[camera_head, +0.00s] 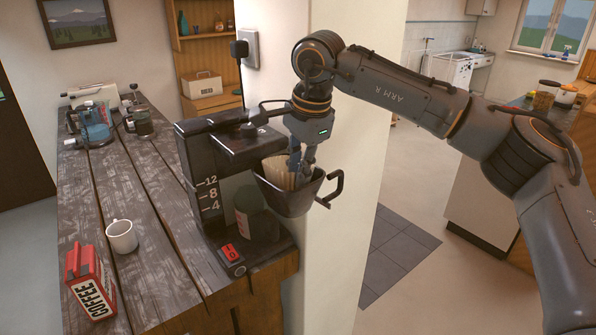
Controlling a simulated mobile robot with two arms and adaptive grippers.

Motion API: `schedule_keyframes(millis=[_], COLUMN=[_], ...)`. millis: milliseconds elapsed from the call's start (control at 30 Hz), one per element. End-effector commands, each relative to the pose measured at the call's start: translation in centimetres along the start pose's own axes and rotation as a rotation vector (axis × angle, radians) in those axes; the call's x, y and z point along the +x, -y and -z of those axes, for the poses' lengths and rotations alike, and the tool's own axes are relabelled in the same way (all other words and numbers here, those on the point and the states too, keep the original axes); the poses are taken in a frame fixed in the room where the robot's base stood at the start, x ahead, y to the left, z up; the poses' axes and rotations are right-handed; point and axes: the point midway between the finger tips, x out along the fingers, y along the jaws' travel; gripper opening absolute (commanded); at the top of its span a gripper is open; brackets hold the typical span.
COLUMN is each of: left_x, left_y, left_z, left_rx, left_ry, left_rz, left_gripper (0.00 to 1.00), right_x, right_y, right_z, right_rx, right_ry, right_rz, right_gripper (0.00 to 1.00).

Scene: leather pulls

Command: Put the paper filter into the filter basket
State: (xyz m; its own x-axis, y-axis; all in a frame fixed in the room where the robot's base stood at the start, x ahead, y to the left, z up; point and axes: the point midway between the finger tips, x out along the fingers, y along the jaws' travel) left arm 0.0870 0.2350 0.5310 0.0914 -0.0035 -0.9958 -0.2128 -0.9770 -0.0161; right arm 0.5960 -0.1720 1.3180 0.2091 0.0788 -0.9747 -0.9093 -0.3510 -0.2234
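The black filter basket (291,203) juts out from the coffee maker (202,180), its looped handle pointing right. The pale, pleated paper filter (275,172) shows inside the basket's mouth, its upper part visible above the near rim. Its lower part is hidden by the basket wall. My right gripper (299,172) points down into the basket, with its fingers at the right side of the filter. The fingers overlap in this view, so I cannot tell whether they grip the paper. My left gripper is not in view.
A white mug (121,236) and a red coffee package (90,283) stand on the wooden table (165,245). A dark green container (250,212) stands under the basket. A pale wall (350,200) is close behind. A blue-and-grey appliance (95,125) is at the table's far end.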

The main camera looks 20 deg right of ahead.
Motion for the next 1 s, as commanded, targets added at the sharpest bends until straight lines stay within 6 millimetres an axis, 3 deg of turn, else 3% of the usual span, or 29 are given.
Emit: schedule_keyframes(millis=[300,500,700,1000], left_x=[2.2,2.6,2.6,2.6], left_y=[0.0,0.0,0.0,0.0], left_z=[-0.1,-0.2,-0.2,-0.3], left_rx=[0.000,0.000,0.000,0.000], left_ry=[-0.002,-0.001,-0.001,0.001], left_rz=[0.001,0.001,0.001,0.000], left_gripper=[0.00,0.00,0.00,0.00], right_x=[-7.1,-10.4,-11.6,-11.6], right_y=[0.1,0.0,-0.1,0.0], right_z=[-0.1,-0.1,0.0,0.0], right_rx=[0.000,0.000,0.000,0.000], right_ry=[0.001,0.000,0.001,0.001], right_rz=[0.008,0.006,0.003,0.003], right_gripper=[0.15,0.15,0.15,0.15])
